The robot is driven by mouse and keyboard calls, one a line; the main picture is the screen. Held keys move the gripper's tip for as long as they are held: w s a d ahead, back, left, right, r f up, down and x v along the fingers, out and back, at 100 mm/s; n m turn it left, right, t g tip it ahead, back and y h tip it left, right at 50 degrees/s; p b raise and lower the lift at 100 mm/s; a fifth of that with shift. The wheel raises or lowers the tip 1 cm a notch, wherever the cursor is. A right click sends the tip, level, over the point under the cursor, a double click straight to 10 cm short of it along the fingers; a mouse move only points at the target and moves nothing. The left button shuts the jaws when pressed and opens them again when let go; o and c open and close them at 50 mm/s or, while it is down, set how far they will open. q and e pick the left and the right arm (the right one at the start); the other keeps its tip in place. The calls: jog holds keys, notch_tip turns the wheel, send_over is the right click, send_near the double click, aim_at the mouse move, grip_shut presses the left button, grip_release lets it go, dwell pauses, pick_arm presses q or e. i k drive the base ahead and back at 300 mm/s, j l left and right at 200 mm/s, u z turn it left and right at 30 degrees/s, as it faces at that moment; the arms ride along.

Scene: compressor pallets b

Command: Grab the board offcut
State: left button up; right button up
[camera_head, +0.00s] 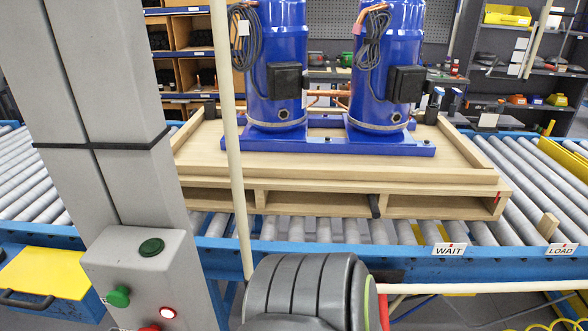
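A small light wood block (547,225), which looks like the board offcut, stands on the conveyor rollers at the right. It is near the front rail, just above the LOAD sign (561,249). It is apart from the pallet (340,187) to its left. Neither my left gripper nor my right gripper shows in this view, so their distance from the block cannot be told.
Two blue compressors (278,60) stand on the pallet. The blue front rail (480,268) carries a WAIT sign (450,249). A grey post (105,110) and a button box (150,285) block the left. Bare rollers (530,180) lie right of the pallet.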

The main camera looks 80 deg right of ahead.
aim_at(549, 223)
jog(key=z, duration=4.25)
jog(key=i+l, duration=0.1)
